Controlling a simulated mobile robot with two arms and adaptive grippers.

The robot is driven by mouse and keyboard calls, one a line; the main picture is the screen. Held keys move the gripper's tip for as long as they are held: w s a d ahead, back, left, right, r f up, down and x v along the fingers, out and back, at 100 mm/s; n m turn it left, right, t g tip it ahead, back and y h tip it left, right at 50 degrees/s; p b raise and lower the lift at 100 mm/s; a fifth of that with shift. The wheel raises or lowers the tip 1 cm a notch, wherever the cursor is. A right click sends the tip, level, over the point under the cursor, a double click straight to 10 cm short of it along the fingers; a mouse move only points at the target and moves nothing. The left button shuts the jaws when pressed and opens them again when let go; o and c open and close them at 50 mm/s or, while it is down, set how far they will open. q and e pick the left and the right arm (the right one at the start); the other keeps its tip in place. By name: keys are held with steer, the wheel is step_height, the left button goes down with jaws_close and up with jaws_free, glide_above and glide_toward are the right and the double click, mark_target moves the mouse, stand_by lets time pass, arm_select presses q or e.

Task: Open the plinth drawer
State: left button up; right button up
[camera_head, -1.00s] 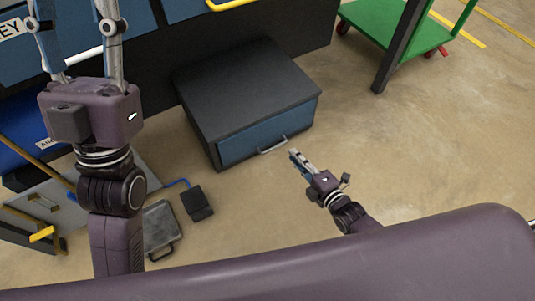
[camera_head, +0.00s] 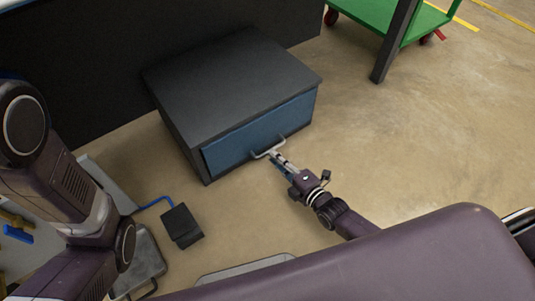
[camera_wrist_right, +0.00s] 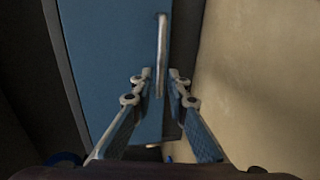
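The plinth drawer has a blue front (camera_head: 235,141) set in a low dark-grey cabinet (camera_head: 225,85) on the floor. The front looks about flush with the cabinet. Its pale bar handle (camera_head: 268,148) stands out near the front's middle. My right gripper (camera_head: 276,158) is at the handle. In the right wrist view the blue front (camera_wrist_right: 100,50) fills the left half. The handle (camera_wrist_right: 162,45) lies between the two fingertips of my right gripper (camera_wrist_right: 160,76), with gaps on both sides. My left arm shows at the left, but its gripper is outside the view.
A black pedal-like box (camera_head: 181,226) with a blue cable lies on the floor left of my right gripper. A green cart (camera_head: 375,15) and a dark post (camera_head: 395,45) stand at the back right. The floor in front and right of the cabinet is clear.

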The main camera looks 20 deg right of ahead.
mark_target(268, 151)
steer(key=b+x, duration=0.2)
steer(key=x, duration=0.1)
steer(key=shift+w+a+f, duration=0.1)
steer(key=shift+w+f, duration=0.15)
steer(key=shift+w, duration=0.05)
steer(key=shift+w+a, duration=0.2)
steer(key=shift+w, duration=0.3)
steer(key=shift+c, duration=0.4)
jaws_close()
steer(key=shift+s, duration=0.1)
